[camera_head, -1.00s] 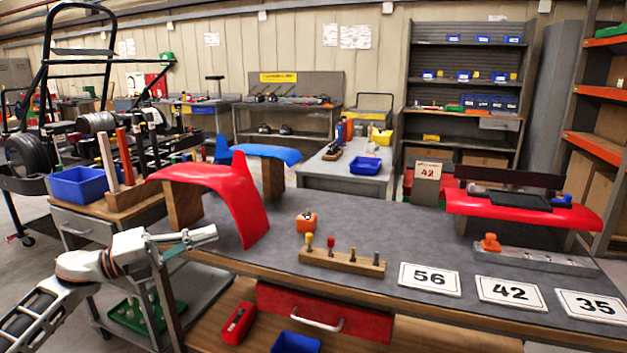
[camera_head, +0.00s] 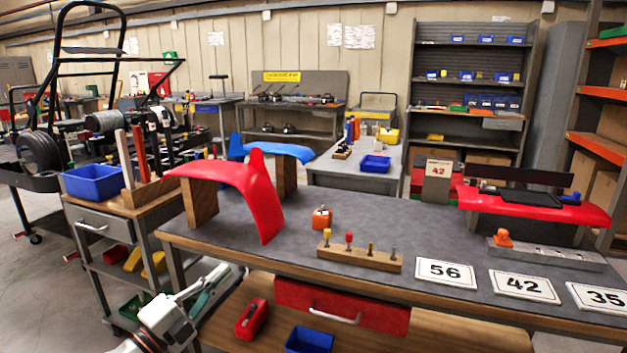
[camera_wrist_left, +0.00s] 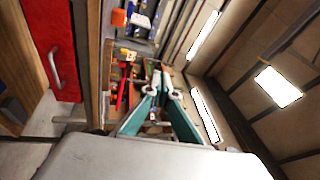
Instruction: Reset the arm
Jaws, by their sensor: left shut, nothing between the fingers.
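My left gripper (camera_head: 220,278) is low at the left end of the workbench (camera_head: 385,215), beside its front left corner and below the top's edge. It is shut and empty. In the left wrist view its green-sided fingers (camera_wrist_left: 158,78) come together at the tips. The red drawer (camera_wrist_left: 60,50) of the bench shows at the left of that view. My right gripper is not in view.
A drawer cart (camera_head: 95,225) with a blue bin (camera_head: 86,182) stands left of the bench. The bench holds a red fairing (camera_head: 258,195), a wooden peg block (camera_head: 360,257) and number plates (camera_head: 446,272). The lower shelf holds a blue bin (camera_head: 308,341).

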